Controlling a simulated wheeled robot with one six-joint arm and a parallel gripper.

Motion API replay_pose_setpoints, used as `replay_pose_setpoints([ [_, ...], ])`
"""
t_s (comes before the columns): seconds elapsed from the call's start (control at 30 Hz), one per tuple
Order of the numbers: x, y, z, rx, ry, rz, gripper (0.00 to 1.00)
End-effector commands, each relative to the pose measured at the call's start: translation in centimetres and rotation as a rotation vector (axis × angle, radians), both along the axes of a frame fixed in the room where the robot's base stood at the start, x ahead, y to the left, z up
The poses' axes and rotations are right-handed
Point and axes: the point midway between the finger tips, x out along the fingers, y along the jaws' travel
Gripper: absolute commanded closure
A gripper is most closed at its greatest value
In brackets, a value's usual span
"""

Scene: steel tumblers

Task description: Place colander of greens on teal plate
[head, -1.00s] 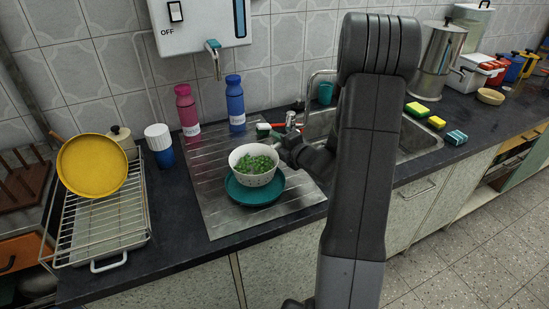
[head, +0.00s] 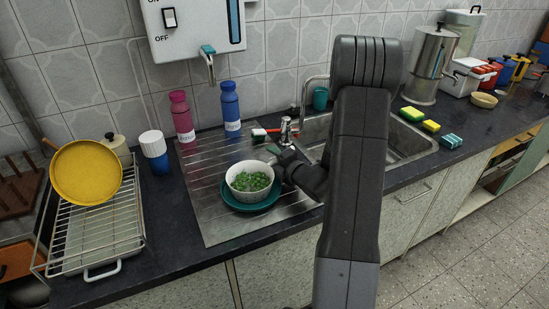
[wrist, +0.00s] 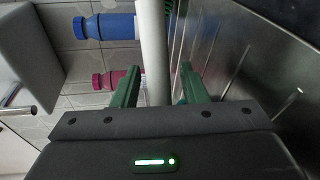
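The white colander (head: 251,197) holds green leaves (head: 249,181) and sits upright on the teal plate (head: 272,201), which lies on the steel drainboard. My gripper (head: 276,158) is at the colander's right rear side in the head view, partly hidden by my arm. In the wrist view, my two green fingers (wrist: 159,92) stand apart with a pale strip, apparently the colander's wall (wrist: 153,45), between them. A gap shows between this strip and the right finger. The plate is not clearly visible in the wrist view.
A pink bottle (head: 182,118) and a blue bottle (head: 230,108) stand behind the plate. The tap (head: 286,130) and sink (head: 400,142) are to the right. A wire rack (head: 95,235) with a yellow pan (head: 86,172) is at left.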

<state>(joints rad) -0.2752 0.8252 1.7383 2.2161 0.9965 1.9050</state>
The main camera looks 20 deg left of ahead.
Motion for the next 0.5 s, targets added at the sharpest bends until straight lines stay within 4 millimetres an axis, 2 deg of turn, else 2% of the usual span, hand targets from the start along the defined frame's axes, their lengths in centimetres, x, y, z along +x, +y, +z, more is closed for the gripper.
replay_pose_setpoints([
  [0.27, 0.0, 0.0, 0.4, 0.000, 0.000, 0.000, 0.61],
  [0.37, -0.5, -1.0, 0.5, -0.001, 0.000, -0.001, 0.61],
  [0.5, -2.0, -3.5, 1.0, 0.000, 0.000, -0.004, 0.61],
])
